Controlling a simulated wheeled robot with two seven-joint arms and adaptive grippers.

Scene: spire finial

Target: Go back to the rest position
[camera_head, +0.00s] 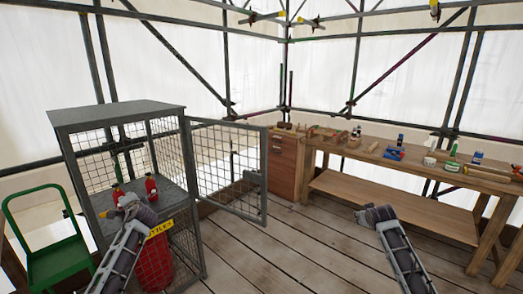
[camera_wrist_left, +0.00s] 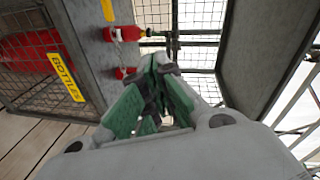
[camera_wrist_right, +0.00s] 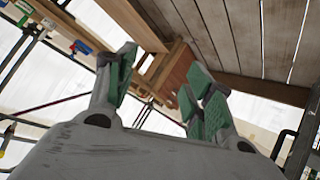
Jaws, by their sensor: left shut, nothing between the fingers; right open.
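My left gripper (camera_head: 128,203) is in front of the open wire cage, close to the red bottles on its shelf. In the left wrist view its green-padded fingers (camera_wrist_left: 157,95) are together with nothing held between them. My right gripper (camera_head: 373,212) is out over the bare plank floor, in front of the workbench and apart from it. In the right wrist view its fingers (camera_wrist_right: 160,85) are spread, with nothing between them.
The grey cage (camera_head: 115,110) stands at left, its mesh door (camera_head: 228,165) swung open to the right. Red bottles (camera_head: 151,189) stand on its shelf. The workbench (camera_head: 400,163) with tools runs along the right. Mid-floor (camera_head: 290,245) is clear.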

